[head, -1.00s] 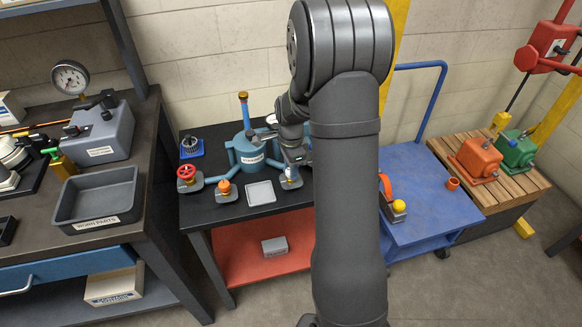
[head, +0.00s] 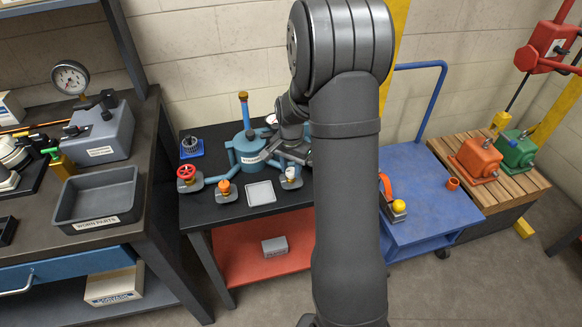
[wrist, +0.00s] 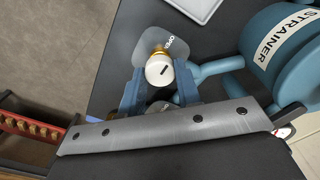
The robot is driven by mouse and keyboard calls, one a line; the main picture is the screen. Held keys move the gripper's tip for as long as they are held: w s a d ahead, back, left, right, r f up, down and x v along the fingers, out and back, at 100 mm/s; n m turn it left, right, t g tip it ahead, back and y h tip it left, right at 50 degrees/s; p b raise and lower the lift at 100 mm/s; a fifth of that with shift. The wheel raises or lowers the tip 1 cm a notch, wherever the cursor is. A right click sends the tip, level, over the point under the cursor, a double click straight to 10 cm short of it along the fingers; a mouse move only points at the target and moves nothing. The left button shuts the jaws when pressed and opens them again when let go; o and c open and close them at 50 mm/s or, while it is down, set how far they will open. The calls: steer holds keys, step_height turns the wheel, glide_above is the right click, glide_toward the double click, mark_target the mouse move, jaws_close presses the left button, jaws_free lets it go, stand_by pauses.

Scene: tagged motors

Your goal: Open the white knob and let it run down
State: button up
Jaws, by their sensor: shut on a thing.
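The white knob (wrist: 160,70) sits on a brass stem above a grey plate marked OPEN (wrist: 176,47). A short dark line shows on its face, slanting in the wrist view. My gripper (wrist: 160,84) is shut on the white knob, with one blue-grey finger on each side of it. In the head view the white knob (head: 291,172) shows at the right of the black bench, and my gripper (head: 289,163) reaches it from above. The blue strainer (head: 248,150) stands just behind, with pipes leading to the valves.
A red knob (head: 186,172) and an orange knob (head: 224,187) stand on the left pipes. A pale square tray (head: 261,193) lies on the bench between the orange and white knobs. A blue cart (head: 430,205) stands to the right.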

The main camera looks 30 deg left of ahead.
mark_target(291, 170)
stand_by(0.5)
steer(key=o, duration=1)
steer(key=shift+c, duration=0.2)
step_height(291, 170, up, 17)
steer(key=shift+r, duration=0.2)
step_height(291, 170, down, 18)
steer(key=shift+r, duration=0.25)
stand_by(0.4)
